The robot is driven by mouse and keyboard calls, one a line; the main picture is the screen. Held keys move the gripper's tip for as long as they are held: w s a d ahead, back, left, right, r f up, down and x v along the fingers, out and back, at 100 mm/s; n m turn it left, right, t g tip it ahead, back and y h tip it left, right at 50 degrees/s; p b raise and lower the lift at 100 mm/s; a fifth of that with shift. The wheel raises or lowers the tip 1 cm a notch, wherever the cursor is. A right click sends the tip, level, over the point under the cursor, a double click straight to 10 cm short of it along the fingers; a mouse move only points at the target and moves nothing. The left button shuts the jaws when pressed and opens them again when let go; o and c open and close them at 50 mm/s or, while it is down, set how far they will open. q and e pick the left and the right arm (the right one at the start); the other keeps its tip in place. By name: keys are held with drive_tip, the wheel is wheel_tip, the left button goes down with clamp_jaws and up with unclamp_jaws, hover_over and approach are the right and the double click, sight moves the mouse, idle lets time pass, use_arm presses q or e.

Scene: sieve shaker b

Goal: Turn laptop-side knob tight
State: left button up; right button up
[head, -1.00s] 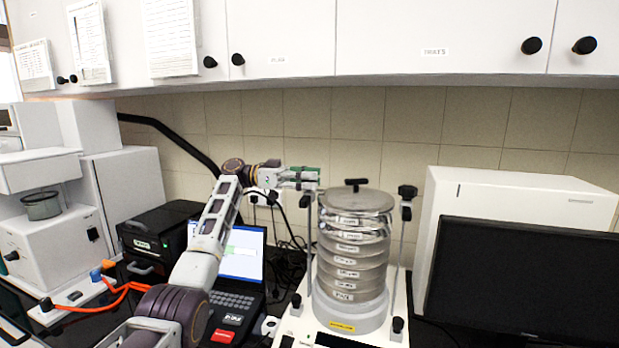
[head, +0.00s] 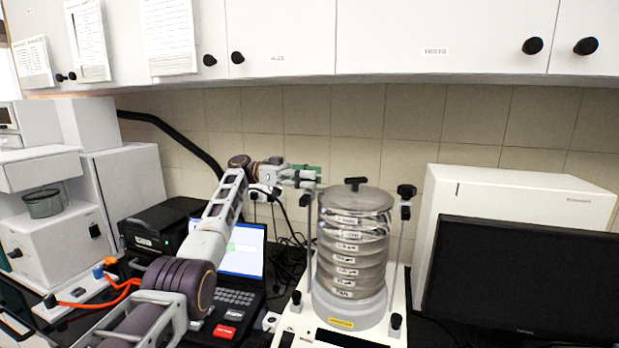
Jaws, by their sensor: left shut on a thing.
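The sieve shaker holds a stack of several round metal sieves (head: 352,246) under a metal lid (head: 358,199) with a black handle. It has two upright rods with clamp knobs. The black right knob (head: 406,191) sits on top of the right rod. The laptop-side knob tops the left rod (head: 309,240) and is hidden by my gripper. My left gripper (head: 312,180) is at the top of that left rod, shut on the knob. The laptop (head: 240,262) stands open to the left of the shaker, partly behind my left arm. My right gripper is not in view.
A black monitor (head: 525,275) stands at the right in front of a white box (head: 530,194). A black device (head: 160,228) is left of the laptop. Wall cabinets (head: 430,35) hang above. Loose cables lie between laptop and shaker.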

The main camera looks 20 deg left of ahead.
use_arm(q)
drive_tip(key=o, duration=1.1)
drive_tip(key=shift+c, duration=0.2)
drive_tip(key=shift+r, duration=0.1)
drive_tip(key=shift+r, duration=4.85)
